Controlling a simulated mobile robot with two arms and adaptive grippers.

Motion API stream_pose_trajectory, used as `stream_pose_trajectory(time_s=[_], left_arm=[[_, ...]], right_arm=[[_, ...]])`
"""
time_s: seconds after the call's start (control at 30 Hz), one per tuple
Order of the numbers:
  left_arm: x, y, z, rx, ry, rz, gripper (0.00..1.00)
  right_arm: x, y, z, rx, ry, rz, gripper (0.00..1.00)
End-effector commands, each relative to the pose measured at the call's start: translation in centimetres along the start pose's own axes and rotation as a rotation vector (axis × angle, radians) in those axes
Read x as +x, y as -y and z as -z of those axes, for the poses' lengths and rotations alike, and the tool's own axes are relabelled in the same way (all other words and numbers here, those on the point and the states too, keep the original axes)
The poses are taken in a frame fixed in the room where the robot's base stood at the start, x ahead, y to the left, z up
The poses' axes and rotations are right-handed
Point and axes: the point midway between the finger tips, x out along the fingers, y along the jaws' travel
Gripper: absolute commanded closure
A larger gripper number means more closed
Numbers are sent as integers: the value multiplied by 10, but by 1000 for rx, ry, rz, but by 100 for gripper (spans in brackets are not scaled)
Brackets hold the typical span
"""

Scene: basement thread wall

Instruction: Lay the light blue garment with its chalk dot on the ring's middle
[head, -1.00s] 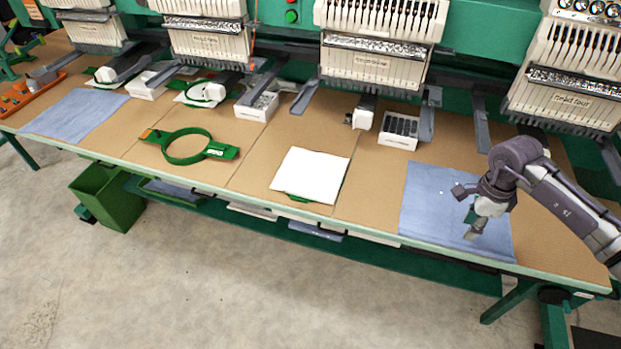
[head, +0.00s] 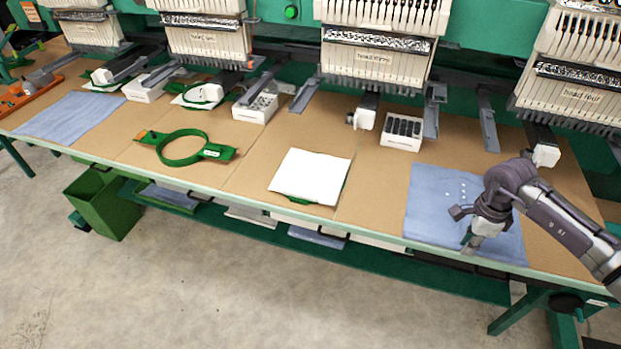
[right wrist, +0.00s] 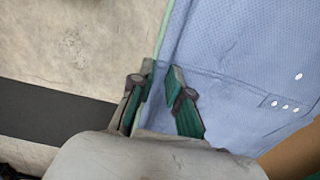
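The light blue garment (head: 430,205) lies flat at the right of the table, with several small white dots (head: 463,188) on it. The dots also show in the right wrist view (right wrist: 285,106); I cannot tell which is the chalk dot. My right gripper (head: 469,244) is low at the garment's front edge. In the right wrist view its fingers (right wrist: 162,82) are apart, one on each side of the table edge, with nothing visibly clamped. A green ring (head: 163,153) lies bare left of centre. A white sheet (head: 310,176) covers another green frame. My left gripper is out of view.
Another light blue cloth (head: 70,117) lies at the table's far left. White boxes (head: 401,132) and embroidery heads (head: 374,60) line the back. A green bin (head: 103,205) stands on the floor. Brown tabletop (head: 368,205) is bare between sheet and garment.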

Motion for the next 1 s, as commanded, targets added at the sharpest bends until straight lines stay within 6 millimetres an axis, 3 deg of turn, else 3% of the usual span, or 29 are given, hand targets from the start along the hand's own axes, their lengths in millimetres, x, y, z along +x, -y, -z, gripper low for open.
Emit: stream_pose_trajectory(time_s=[0.33, 1.0], left_arm=[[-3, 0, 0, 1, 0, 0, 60], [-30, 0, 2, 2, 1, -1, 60]], right_arm=[[-5, 0, 0, 0, 0, 2, 100], [-51, 0, 0, -1, 0, 1, 100]])
